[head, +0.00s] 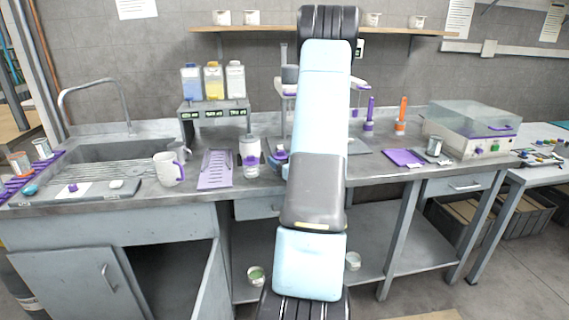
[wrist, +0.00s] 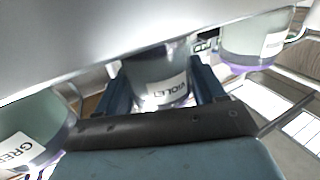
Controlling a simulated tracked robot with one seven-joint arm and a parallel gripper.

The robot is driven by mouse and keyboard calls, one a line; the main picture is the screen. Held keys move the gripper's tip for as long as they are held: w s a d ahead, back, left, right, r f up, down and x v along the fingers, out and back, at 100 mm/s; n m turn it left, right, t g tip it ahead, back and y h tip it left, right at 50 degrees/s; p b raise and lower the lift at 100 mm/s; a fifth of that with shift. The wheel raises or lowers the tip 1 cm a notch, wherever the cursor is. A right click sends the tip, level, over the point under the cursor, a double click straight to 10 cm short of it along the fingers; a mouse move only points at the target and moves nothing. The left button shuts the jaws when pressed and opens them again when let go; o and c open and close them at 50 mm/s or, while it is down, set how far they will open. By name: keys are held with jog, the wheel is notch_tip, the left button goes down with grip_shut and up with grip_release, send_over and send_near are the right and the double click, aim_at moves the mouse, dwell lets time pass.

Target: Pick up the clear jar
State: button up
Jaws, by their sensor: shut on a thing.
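In the head view my arm hides both the gripper and this jar.
In the wrist view a jar labelled GREEN (wrist: 28,135) is close at left, and another labelled jar (wrist: 252,42) is at right. In the head view small jars stand on the wall shelf (head: 275,29) and under the bench (head: 256,275). The benchtop (head: 225,196) is crowded.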

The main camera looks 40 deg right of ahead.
notch_tip(320, 180, up, 3)
jog(key=shift+f, duration=0.15)
jog(key=s+r, duration=1.4)
jog(key=r, duration=0.1)
jog(key=shift+d+r, duration=0.3)
notch_tip(320, 180, up, 6)
notch_tip(320, 180, down, 6)
dwell(1.6)
